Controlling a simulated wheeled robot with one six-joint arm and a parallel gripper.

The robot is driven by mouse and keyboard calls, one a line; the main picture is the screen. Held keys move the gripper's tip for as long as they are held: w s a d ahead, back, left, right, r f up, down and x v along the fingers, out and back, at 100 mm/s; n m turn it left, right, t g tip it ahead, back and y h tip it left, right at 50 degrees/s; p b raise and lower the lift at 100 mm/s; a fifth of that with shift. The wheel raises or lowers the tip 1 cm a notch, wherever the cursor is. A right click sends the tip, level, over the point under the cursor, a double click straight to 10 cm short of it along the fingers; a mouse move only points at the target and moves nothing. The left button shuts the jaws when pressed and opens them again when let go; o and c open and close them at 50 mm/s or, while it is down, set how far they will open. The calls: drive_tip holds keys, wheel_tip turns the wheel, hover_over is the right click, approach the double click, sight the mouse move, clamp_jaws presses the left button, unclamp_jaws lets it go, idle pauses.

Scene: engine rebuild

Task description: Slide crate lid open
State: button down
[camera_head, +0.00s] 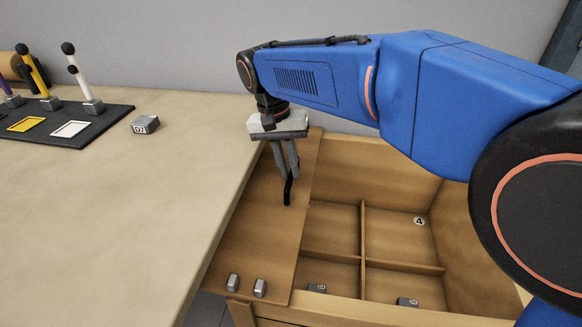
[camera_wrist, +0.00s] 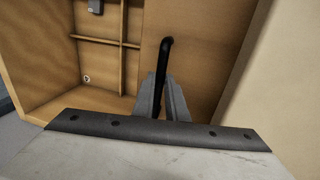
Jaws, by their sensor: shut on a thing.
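The crate (camera_head: 388,148) is a wooden box with a divided inside, right of the table in the head view. Its wooden lid (camera_head: 262,225) lies over the left part and sticks out past the crate's left side, beside the table edge. The right part of the crate is uncovered. A black handle (camera_head: 288,190) stands on the lid. My gripper (camera_head: 287,175) points down over the lid and is shut on the handle. In the wrist view the handle (camera_wrist: 164,62) rises between the grey fingers (camera_wrist: 163,98), with the lid (camera_wrist: 192,50) behind it.
The table (camera_head: 120,215) fills the left, with a dark tray (camera_head: 60,130) of coloured-handled tools and a small grey block (camera_head: 146,125). Two small metal blocks (camera_head: 233,283) (camera_head: 260,288) sit on the lid's near end. Numbered compartments show in the crate.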

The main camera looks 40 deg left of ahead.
drive_tip(key=c, duration=1.8)
unclamp_jaws()
drive_tip(key=shift+o, duration=0.2)
wheel_tip(320, 180, up, 17)
drive_tip(key=s+a, duration=0.1)
drive_tip(key=a, duration=0.1)
drive_tip(key=shift+s+a, duration=0.4)
